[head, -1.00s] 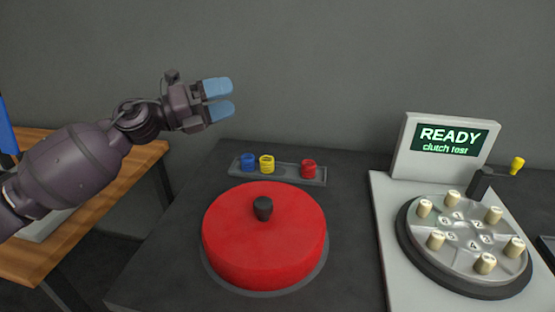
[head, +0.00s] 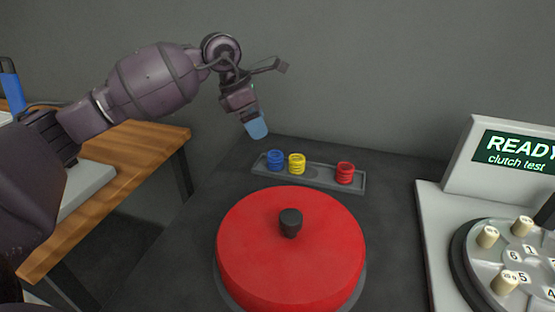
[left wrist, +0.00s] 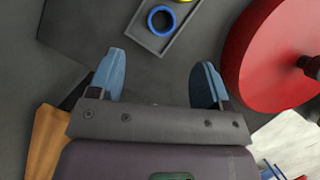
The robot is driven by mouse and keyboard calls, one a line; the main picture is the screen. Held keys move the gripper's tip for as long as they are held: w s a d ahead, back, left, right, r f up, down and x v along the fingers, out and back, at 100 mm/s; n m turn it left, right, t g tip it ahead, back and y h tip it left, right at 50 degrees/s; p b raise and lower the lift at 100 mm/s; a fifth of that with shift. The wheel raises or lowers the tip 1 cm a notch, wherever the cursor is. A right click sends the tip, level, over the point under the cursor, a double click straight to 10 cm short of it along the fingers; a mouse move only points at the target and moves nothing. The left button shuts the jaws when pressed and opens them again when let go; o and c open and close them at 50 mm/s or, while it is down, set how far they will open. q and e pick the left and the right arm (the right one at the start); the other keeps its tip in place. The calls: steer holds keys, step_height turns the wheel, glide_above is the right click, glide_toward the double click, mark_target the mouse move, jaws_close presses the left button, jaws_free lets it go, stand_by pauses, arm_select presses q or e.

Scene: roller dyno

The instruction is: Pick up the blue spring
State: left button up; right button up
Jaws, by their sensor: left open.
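The blue spring (head: 275,159) stands at the left end of a grey tray (head: 322,178) on the dark table. In the left wrist view the blue spring (left wrist: 161,20) is seen from above as a ring, beyond my open fingertips. My left gripper (head: 257,127) is above and slightly left of the spring, pointing down, apart from it. In the left wrist view my left gripper (left wrist: 160,72) has its two blue fingers spread with nothing between them. My right gripper is not in view.
A yellow spring (head: 297,164) stands close beside the blue one, and a red spring (head: 344,172) is at the tray's right. A large red lid with a black knob (head: 291,222) sits in front. A clutch test machine (head: 515,150) stands at right, a wooden table (head: 130,165) at left.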

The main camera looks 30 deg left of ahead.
mark_target(274, 153)
arm_select(q)
steer(key=x, duration=0.4)
steer(key=shift+f+b, duration=0.15)
steer(key=shift+b, duration=0.2)
steer(key=shift+w+d+f, duration=0.2)
steer(key=shift+d+f, duration=0.05)
steer(key=shift+f, duration=0.4)
steer(key=b+x, duration=0.1)
steer(key=x, duration=0.3)
steer(key=shift+w+d+f, duration=0.15)
steer(key=shift+d+f, duration=0.1)
steer(key=shift+f, duration=0.05)
steer(key=shift+r, duration=0.15)
steer(key=shift+c, duration=0.6)
steer(key=c, duration=0.7)
steer(key=shift+c, duration=1)
steer(key=shift+r, duration=0.1)
